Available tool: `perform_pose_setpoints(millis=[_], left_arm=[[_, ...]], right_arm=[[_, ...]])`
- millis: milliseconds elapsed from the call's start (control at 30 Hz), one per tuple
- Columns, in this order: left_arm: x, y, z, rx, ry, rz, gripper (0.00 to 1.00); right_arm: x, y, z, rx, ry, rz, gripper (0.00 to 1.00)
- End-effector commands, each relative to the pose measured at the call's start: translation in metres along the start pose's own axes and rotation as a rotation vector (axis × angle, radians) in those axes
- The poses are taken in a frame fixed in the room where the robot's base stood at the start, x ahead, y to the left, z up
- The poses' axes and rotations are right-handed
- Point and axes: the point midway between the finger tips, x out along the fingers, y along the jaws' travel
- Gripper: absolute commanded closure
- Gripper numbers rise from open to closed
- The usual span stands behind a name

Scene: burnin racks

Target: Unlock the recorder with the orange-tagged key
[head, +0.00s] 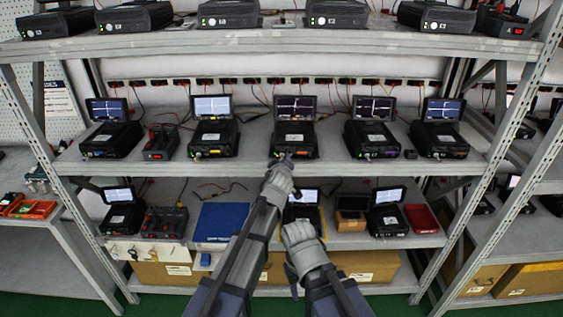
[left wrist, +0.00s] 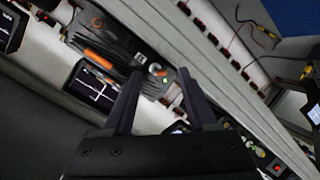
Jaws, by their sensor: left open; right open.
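The middle recorder (head: 294,137) stands on the middle shelf with its screen raised, showing a white trace. My left gripper (head: 281,161) is at its front edge. In the left wrist view my left gripper (left wrist: 160,98) is open, its fingers in front of a dark ribbed recorder (left wrist: 125,42). An orange strip (left wrist: 100,57) and a small orange piece (left wrist: 97,22) lie on or by that recorder; I cannot tell whether either is the key's tag. A small silver part (left wrist: 140,58) shows near one fingertip. My right gripper (head: 299,232) is open and apart from the recorder, before the lower shelf.
More recorders stand either side, such as one at left (head: 213,137) and one at right (head: 372,137). The lower shelf holds a blue folder (head: 221,221) and a red box (head: 421,219). Rack posts (head: 500,160) flank the shelves. Cables hang behind the recorders.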

Motion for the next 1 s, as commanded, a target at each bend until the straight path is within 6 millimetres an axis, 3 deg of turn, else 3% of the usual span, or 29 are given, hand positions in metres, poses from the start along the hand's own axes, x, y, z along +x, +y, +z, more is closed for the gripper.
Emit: perform_pose_setpoints(millis=[400,867,967,1000], left_arm=[[-0.065,0.000,-0.001,0.000,-0.001,0.000,0.42],[-0.067,-0.001,0.000,0.001,-0.001,-0.003,0.42],[-0.069,-0.016,-0.004,0.027,-0.005,-0.045,0.42],[-0.072,-0.030,-0.007,0.050,-0.013,-0.084,0.42]], right_arm=[[-0.024,0.002,0.001,-0.001,0.000,0.000,0.50],[-0.023,0.002,0.001,-0.001,0.000,0.000,0.50],[-0.023,0.002,0.001,-0.001,0.000,0.000,0.50],[-0.023,0.002,0.001,-0.001,0.000,0.000,0.50]])
